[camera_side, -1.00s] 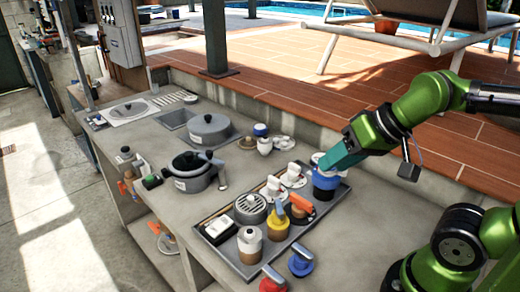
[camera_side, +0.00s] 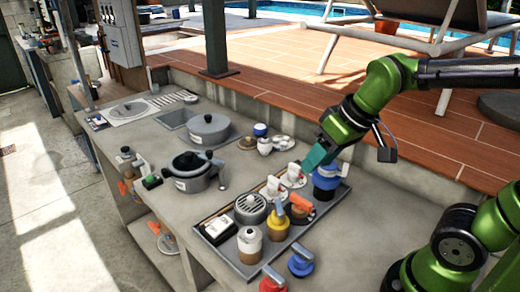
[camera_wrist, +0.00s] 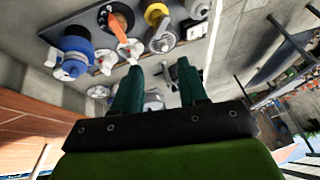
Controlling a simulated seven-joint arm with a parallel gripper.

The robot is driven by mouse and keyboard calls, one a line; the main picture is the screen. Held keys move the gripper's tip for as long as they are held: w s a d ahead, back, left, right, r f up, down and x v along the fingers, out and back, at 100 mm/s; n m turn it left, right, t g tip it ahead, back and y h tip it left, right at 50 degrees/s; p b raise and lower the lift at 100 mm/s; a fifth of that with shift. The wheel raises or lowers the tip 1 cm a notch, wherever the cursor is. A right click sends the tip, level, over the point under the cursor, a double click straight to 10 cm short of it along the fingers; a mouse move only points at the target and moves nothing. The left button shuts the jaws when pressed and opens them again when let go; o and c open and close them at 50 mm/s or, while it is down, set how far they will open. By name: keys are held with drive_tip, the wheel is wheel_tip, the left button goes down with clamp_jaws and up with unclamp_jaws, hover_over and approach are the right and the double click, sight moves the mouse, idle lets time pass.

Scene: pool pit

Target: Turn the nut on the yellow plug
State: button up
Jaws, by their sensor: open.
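The yellow plug (camera_side: 278,224) stands upright in the tray of fittings in the side view, with a narrow upright piece on top. In the wrist view its yellow body (camera_wrist: 156,13) is near the top edge, with a grey rounded part, perhaps the nut (camera_wrist: 162,38), facing the camera. My gripper (camera_side: 310,165) is above the tray's far end, near the white-topped fittings, apart from the yellow plug. In the wrist view the two teal fingers of my gripper (camera_wrist: 158,72) are spread with nothing held between them.
A blue plug (camera_side: 326,183) stands close below my gripper. An orange-handled fitting (camera_side: 301,207) is right beside the yellow plug. White-topped fittings (camera_side: 293,176) stand in the grey tray (camera_side: 338,200). Loose blue (camera_side: 300,263) and red-handled (camera_side: 272,280) fittings lie in front. Pots (camera_side: 209,130) stand further left.

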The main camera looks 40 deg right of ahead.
sight(279, 207)
drive_tip(key=w+a+r+n+g+h, duration=0.1)
drive_tip(key=w+n+g, duration=0.25)
drive_tip(key=n, duration=1.15)
drive_tip(key=w+a+n+g+h, duration=0.15)
drive_tip(key=w+n, duration=0.25)
drive_tip(key=n, duration=1)
drive_tip(key=shift+y, duration=0.45)
drive_tip(key=f, duration=1.5)
drive_tip(key=shift+a+f, duration=0.2)
drive_tip(key=shift+f, duration=0.2)
clamp_jaws()
